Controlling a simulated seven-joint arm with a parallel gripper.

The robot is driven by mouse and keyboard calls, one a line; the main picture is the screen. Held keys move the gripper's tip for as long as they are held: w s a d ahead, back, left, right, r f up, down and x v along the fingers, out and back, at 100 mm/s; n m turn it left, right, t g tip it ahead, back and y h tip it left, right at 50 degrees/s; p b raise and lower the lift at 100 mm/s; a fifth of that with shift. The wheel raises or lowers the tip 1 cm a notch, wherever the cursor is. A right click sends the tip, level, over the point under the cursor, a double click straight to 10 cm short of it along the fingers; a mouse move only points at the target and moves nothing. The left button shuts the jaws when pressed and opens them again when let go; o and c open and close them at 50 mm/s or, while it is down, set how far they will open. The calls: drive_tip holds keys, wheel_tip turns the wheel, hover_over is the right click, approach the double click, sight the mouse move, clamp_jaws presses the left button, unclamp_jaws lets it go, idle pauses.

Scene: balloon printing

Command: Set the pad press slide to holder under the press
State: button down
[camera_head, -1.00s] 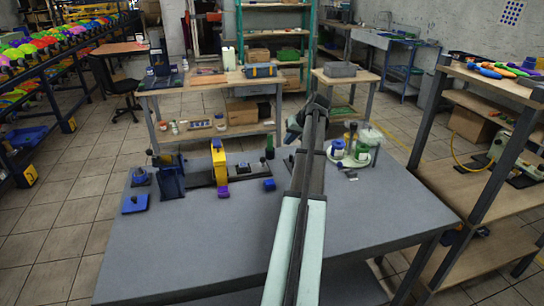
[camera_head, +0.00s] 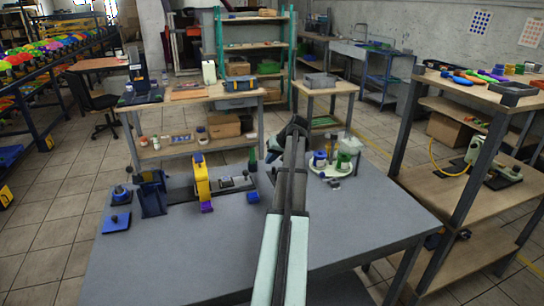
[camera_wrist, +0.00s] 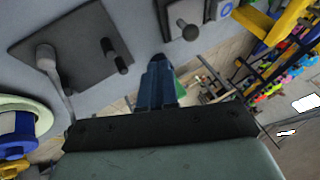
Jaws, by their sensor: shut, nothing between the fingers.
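The pad press (camera_head: 202,182) is a yellow upright stand on the grey table, with a purple part at its front foot. A dark base with small grey parts (camera_head: 235,183) lies beside it on the right, and a small blue block (camera_head: 253,196) sits at its front. I cannot tell exactly which part is the slide or where its holder is. In the wrist view the yellow press (camera_wrist: 275,22) shows at the top right. My gripper (camera_wrist: 158,62) is shut and empty; its dark blue fingers point away from the wrist.
A dark plate with upright posts (camera_wrist: 112,28) lies left of the fingers in the wrist view. A round tray (camera_head: 328,171) with blue and green pots stands right of my arm. A dark blue stand (camera_head: 151,195) is at the table's left. The front table top is clear.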

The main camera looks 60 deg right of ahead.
sight(243, 184)
drive_tip(key=x, duration=0.6)
drive_tip(key=shift+w+a, duration=0.7)
drive_tip(key=shift+w, duration=0.2)
drive_tip(key=shift+w+a+f, duration=0.2)
drive_tip(key=shift+w+a, duration=0.2)
drive_tip(key=shift+w, duration=0.25)
drive_tip(key=shift+a, duration=0.1)
drive_tip(key=w+a, duration=0.7)
drive_tip(key=s+d, duration=0.1)
drive_tip(key=s, duration=0.1)
drive_tip(key=s+d+r, duration=0.1)
drive_tip(key=shift+s+d, duration=0.3)
drive_tip(key=shift+s, duration=0.1)
drive_tip(key=v, duration=0.9)
drive_tip(key=shift+r, duration=0.3)
